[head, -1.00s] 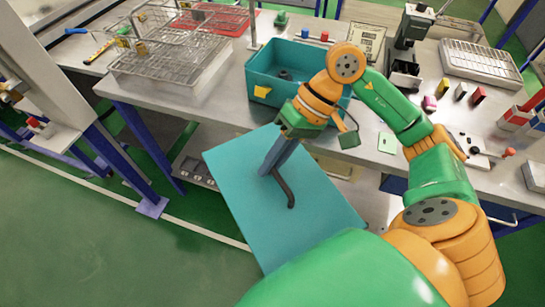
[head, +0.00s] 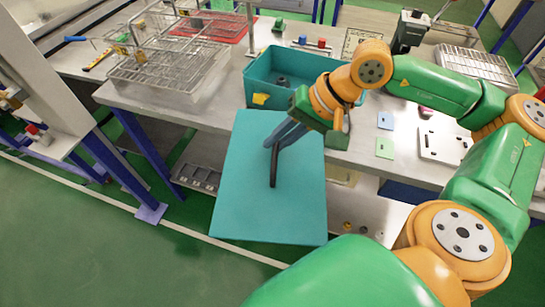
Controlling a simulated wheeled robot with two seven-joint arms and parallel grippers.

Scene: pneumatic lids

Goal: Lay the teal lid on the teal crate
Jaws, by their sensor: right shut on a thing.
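The teal lid (head: 245,200) is a flat panel with a dark bar handle (head: 274,165) standing up from it. It hangs in front of the table's near edge, below the crate in the picture. My right gripper (head: 277,140) is shut on the handle and holds the lid, its fingers over the handle's upper end. The teal crate (head: 259,98) stands open on the table behind the lid, with a dark round part (head: 283,82) inside. My right arm and the lid hide part of the crate's right and front sides. My left gripper is not in view.
Wire baskets (head: 160,65) stand left of the crate, with a red mat (head: 212,25) behind. Blue and green cards (head: 385,147) and a white plate (head: 443,146) lie to the right. A wire rack (head: 475,65) is at the back right. Open floor (head: 90,240) lies front left.

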